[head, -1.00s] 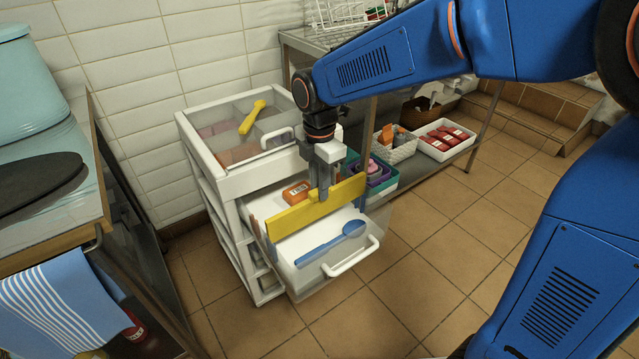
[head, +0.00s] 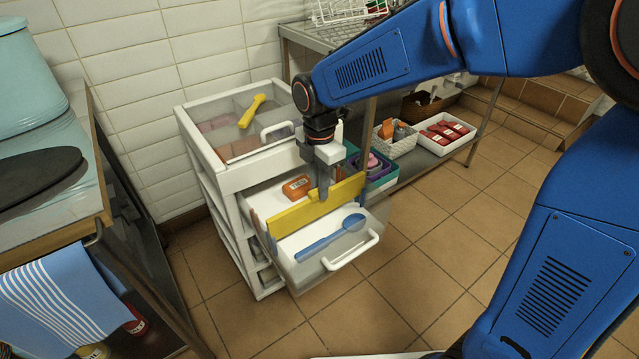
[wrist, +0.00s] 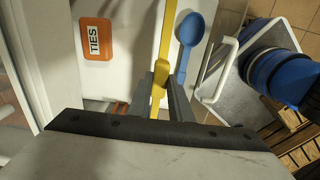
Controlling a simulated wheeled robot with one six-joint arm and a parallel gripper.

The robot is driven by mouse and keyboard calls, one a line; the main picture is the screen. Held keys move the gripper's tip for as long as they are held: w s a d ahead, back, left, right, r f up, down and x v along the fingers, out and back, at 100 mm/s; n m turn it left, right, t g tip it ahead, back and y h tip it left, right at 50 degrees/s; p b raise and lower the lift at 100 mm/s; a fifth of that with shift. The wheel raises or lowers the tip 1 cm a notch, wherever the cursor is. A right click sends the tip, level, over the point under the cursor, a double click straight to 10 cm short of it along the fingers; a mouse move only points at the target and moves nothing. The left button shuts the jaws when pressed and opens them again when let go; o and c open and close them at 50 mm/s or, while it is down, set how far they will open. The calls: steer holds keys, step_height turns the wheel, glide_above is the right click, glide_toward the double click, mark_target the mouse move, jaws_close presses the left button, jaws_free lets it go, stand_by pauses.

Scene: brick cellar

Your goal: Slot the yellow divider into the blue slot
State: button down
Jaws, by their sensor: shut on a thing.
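The yellow divider (head: 300,212) stands on edge across the open drawer (head: 350,254), between the orange box and the blue spoon. My gripper (head: 323,190) is shut on the divider near its middle. In the wrist view the divider (wrist: 167,35) runs up between the two fingers of my gripper (wrist: 163,95). I cannot tell whether its lower edge touches the drawer floor or sits in a slot.
An orange box (head: 297,187) marked TIES (wrist: 96,39) lies behind the divider. A blue spoon (head: 330,238) lies in front of it. The white cabinet (head: 195,140) holds the drawer. A shelf rack with baskets (head: 397,142) stands at the right. Floor in front is clear.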

steer(key=shift+f, duration=2.5)
steer(key=c, duration=1.5)
jaws_free()
steer(key=shift+c, duration=0.2)
step_height(320, 180, up, 17)
steer(key=shift+r, duration=0.2)
